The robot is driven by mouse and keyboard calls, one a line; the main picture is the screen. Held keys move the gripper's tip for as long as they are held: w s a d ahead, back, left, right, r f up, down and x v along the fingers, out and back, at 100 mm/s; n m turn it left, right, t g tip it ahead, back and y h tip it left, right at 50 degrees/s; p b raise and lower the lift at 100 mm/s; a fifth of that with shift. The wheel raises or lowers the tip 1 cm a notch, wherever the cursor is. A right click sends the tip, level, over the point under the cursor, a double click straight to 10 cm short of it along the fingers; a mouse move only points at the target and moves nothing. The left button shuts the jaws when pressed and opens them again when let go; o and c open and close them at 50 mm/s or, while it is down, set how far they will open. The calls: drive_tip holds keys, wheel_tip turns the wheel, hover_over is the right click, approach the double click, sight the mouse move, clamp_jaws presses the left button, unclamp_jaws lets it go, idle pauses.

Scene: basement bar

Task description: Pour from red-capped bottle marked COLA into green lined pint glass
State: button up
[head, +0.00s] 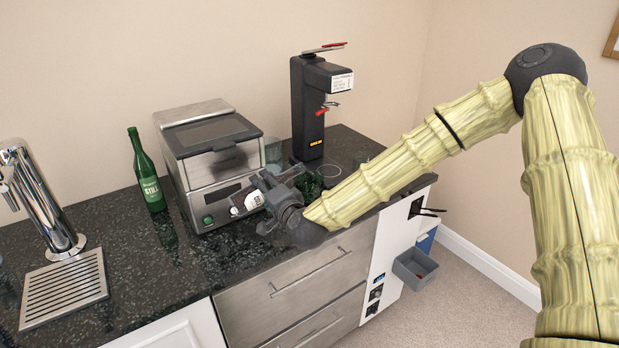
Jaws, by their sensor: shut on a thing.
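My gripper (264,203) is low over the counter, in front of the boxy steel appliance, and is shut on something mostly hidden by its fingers.
A green STILL bottle (146,172) stands upright left of the steel appliance (209,160). A tall black machine (312,108) stands behind the greenish glass. A chrome tap (42,205) and drip tray (64,287) are at left. The counter between is clear (160,265).

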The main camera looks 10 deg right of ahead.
drive_tip(key=shift+w+d+r+m, duration=0.1)
drive_tip(key=shift+d+r+m, duration=0.1)
drive_tip(key=shift+r+m, duration=0.3)
idle(0.4)
drive_tip(key=shift+r+m+y+b, duration=0.2)
drive_tip(key=shift+m+y+b, duration=0.1)
drive_tip(key=shift+m+b, duration=0.35)
idle(2.9)
drive_tip(key=shift+r, duration=0.3)
idle(1.4)
